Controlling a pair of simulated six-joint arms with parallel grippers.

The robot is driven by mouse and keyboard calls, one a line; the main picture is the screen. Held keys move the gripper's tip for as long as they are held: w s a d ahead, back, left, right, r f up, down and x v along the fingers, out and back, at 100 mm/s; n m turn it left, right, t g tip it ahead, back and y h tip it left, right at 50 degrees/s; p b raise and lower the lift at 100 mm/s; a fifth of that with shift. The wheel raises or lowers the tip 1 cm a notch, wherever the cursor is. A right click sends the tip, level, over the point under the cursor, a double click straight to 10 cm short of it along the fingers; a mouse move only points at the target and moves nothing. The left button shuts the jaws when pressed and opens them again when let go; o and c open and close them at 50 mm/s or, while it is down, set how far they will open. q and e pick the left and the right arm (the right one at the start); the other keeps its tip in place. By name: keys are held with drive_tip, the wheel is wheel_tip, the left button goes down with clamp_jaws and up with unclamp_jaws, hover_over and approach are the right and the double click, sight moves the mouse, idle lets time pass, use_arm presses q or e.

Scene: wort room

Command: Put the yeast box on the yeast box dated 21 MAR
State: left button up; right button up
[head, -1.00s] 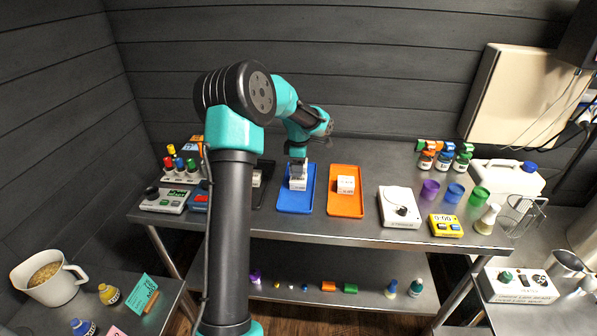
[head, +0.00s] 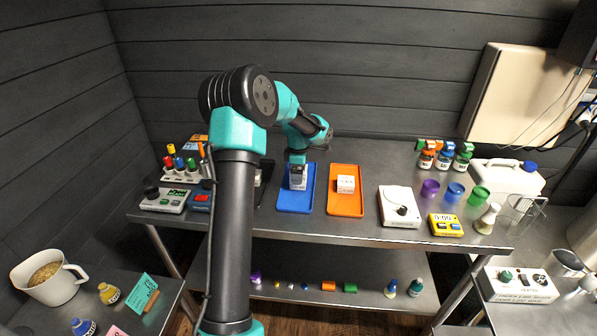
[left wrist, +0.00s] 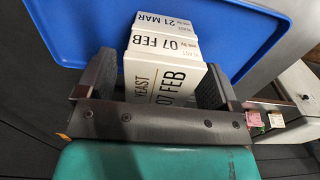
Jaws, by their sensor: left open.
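A white yeast box marked 07 FEB (left wrist: 158,80) is between the spread fingers of my left gripper (left wrist: 152,85) in the left wrist view. Its near face reads YEAST 07 FEB. A white box marked 21 MAR (left wrist: 165,20) shows directly beyond it, against the blue tray (left wrist: 70,30). The 07 FEB box looks stacked on it, edges roughly in line. In the head view my left gripper (head: 298,175) is low over the blue tray (head: 296,206), around the white boxes, whose dates are too small to read. My right gripper is not in view.
An orange tray (head: 345,208) with a white box (head: 345,184) stands just right of the blue tray. A dark tray lies to the left, partly behind my arm. A white device (head: 399,208), coloured cups and a yellow timer (head: 446,225) are farther right.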

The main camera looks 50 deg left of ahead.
use_arm(q)
wheel_tip(320, 180, up, 12)
drive_tip(key=shift+r, duration=0.2)
idle(0.5)
idle(0.4)
